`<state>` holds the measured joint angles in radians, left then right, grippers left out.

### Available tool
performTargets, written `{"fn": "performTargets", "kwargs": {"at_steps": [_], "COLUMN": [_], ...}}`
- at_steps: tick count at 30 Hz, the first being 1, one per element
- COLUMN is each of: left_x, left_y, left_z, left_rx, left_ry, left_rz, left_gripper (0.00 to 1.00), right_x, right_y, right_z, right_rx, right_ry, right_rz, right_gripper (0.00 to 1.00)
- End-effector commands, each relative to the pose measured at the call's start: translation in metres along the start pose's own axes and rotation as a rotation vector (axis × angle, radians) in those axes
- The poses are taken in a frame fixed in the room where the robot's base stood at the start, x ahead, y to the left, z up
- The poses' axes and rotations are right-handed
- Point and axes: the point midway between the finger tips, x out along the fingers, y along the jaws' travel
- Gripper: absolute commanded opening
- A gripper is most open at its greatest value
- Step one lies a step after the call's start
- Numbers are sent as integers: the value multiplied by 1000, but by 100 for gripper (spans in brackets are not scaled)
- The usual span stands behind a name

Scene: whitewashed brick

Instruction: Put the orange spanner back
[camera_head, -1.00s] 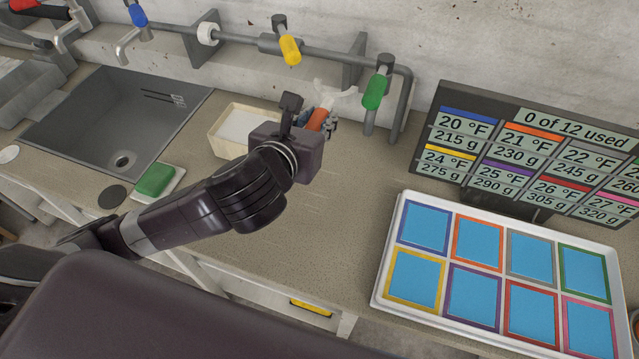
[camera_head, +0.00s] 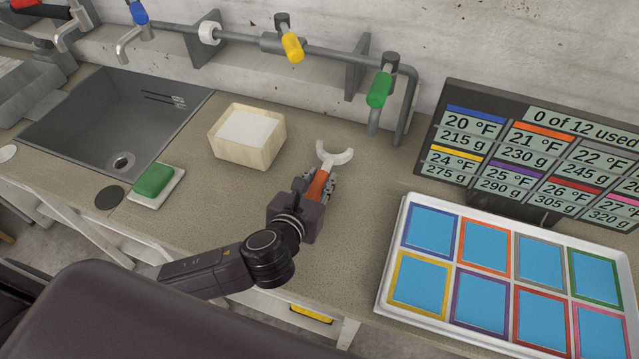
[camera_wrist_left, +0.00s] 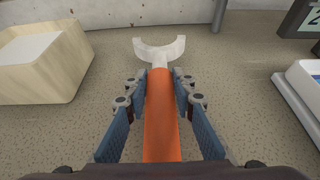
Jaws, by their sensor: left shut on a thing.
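The orange spanner (camera_head: 318,183) has an orange handle and a pale, open C-shaped head. My left gripper (camera_head: 322,186) is shut on its handle, with the head pointing away toward the wall, above or at the counter; I cannot tell how high. In the left wrist view the spanner (camera_wrist_left: 162,115) runs straight out between the blue-padded fingers of the left gripper (camera_wrist_left: 162,110), its head clear of them. My right gripper is not in view.
A wooden box (camera_head: 247,150) with a white top stands left of the spanner. A green sponge (camera_head: 153,179) lies by the sink (camera_head: 110,115). A white tray (camera_head: 385,295) of coloured squares and a display board (camera_head: 540,150) are at right. Pipes with coloured valve handles run along the wall.

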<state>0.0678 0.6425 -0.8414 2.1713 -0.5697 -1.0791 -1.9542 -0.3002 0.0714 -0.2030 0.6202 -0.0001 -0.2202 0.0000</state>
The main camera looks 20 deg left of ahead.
Motion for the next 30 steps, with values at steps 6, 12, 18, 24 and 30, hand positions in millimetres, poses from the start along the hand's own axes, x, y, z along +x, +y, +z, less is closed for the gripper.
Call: {"fn": "performTargets", "kwargs": {"at_steps": [6,12,18,24,30], "left_x": [6,6,6,6,5], "left_y": [0,0,0,0,0], "left_z": [-13,-13,-16,-16,-12], "left_rx": [0,0,-1,-1,-1], "left_ry": [-2,-2,0,0,-1], "left_rz": [-1,-1,0,0,-1], "left_gripper": [0,0,35,41,41], "right_x": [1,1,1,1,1], "right_y": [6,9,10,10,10], "right_z": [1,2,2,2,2], "right_rx": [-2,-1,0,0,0], "right_ry": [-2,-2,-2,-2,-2], "right_rz": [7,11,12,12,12], "right_gripper": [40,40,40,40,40]}}
